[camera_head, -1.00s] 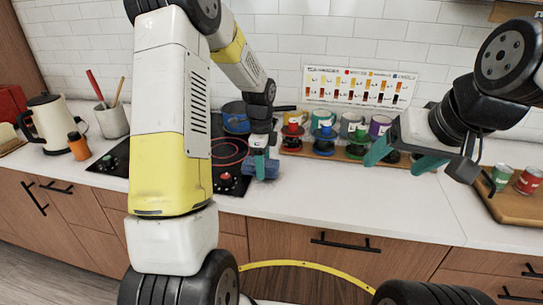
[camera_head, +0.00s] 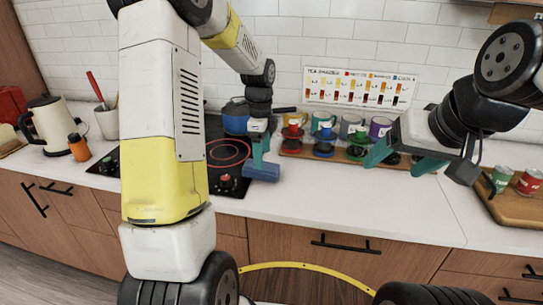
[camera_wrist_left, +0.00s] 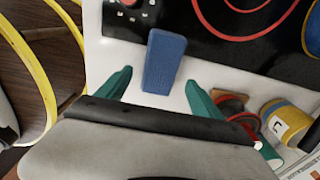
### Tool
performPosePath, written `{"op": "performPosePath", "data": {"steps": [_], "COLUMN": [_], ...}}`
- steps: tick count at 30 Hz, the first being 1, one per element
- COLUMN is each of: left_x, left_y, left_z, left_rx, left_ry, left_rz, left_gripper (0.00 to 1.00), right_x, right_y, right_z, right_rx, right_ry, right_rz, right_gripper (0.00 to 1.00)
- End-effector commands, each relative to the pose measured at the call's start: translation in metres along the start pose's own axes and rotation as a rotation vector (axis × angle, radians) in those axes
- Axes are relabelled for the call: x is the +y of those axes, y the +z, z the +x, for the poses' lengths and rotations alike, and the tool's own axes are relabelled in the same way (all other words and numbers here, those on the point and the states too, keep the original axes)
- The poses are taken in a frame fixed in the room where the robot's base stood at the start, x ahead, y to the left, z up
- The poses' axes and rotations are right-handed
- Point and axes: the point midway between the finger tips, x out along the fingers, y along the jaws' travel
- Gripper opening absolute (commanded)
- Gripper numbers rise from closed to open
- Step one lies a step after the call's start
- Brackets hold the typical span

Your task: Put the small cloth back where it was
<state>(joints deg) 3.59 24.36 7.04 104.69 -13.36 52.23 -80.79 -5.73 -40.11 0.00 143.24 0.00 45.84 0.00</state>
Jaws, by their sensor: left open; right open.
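The small blue cloth (camera_head: 262,172) lies as a folded block on the white counter, at the front right edge of the black cooktop. It also shows in the left wrist view (camera_wrist_left: 164,62), ahead of and between the two green fingers. My left gripper (camera_head: 259,153) is open just above and behind the cloth. The left wrist view shows its fingers (camera_wrist_left: 159,82) apart, with the cloth not gripped. My right gripper (camera_head: 404,160) is open and empty over the counter, in front of the cup rack's right end.
The cooktop (camera_head: 228,153) has a blue pot (camera_head: 236,117) behind. A wooden rack (camera_head: 292,153) of coloured cups stands right of the cloth. A wooden board (camera_head: 513,206) with cans is at far right. The middle front counter (camera_head: 330,190) is clear.

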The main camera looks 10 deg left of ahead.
Motion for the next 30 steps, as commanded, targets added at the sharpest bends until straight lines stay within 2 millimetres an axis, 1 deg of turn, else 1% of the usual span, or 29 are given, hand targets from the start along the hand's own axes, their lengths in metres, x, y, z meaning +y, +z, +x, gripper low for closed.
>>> {"op": "performPosePath", "data": {"steps": [1, 3, 6, 9, 12, 14, 16, 17, 20, 21, 23, 24, 26, 27, 29, 30], "left_x": [-0.001, -0.001, 0.000, 0.000, 0.001, 0.004, 0.013, 0.020, 0.049, 0.063, 0.086, 0.101, 0.125, 0.140, 0.162, 0.176], "left_y": [0.000, 0.001, 0.001, 0.000, 0.000, -0.001, -0.002, -0.003, -0.006, -0.007, -0.009, -0.011, -0.013, -0.014, -0.017, -0.018], "left_z": [-0.013, -0.028, -0.044, -0.057, -0.065, -0.072, -0.085, -0.091, -0.119, -0.130, -0.144, -0.152, -0.161, -0.166, -0.171, -0.173], "left_rx": [0.000, 0.000, -0.001, -0.001, 0.000, 0.000, 0.003, 0.005, 0.028, 0.044, 0.077, 0.103, 0.150, 0.185, 0.245, 0.286], "left_ry": [-0.004, -0.005, -0.003, -0.001, -0.003, -0.011, -0.036, -0.049, -0.114, -0.144, -0.186, -0.212, -0.247, -0.268, -0.294, -0.306], "left_rz": [0.000, 0.000, 0.000, 0.000, -0.004, -0.025, -0.084, -0.122, -0.301, -0.389, -0.526, -0.616, -0.753, -0.844, -0.975, -1.060], "left_gripper": [0.76, 0.76, 0.76, 0.76, 0.76, 0.76, 0.76, 0.76, 0.76, 0.76, 0.76, 0.76, 0.76, 0.76, 0.76, 0.76], "right_x": [0.000, 0.000, 0.000, 0.000, 0.000, 0.000, 0.000, 0.000, 0.000, 0.000, 0.000, 0.000, 0.000, 0.000, 0.000, 0.000], "right_y": [0.000, 0.000, 0.000, 0.000, 0.000, 0.000, 0.000, 0.000, 0.000, 0.000, 0.000, 0.000, 0.000, 0.000, 0.000, 0.000], "right_z": [0.000, 0.000, 0.000, 0.000, 0.000, 0.000, 0.000, 0.000, 0.000, 0.000, 0.000, 0.000, 0.000, 0.000, 0.000, 0.000], "right_rx": [0.000, 0.000, 0.000, 0.000, 0.000, 0.000, 0.000, 0.000, 0.000, 0.000, 0.000, 0.000, 0.000, 0.000, 0.000, 0.000], "right_ry": [0.000, 0.000, 0.000, 0.000, 0.000, 0.000, 0.000, 0.000, 0.000, 0.000, 0.000, 0.000, 0.000, 0.000, 0.000, 0.000], "right_rz": [0.000, 0.000, 0.000, 0.000, 0.000, 0.000, 0.000, 0.000, 0.000, 0.000, 0.000, 0.000, 0.000, 0.000, 0.000, 0.000], "right_gripper": [0.76, 0.76, 0.76, 0.76, 0.76, 0.76, 0.76, 0.76, 0.76, 0.76, 0.76, 0.76, 0.76, 0.76, 0.76, 0.76]}}
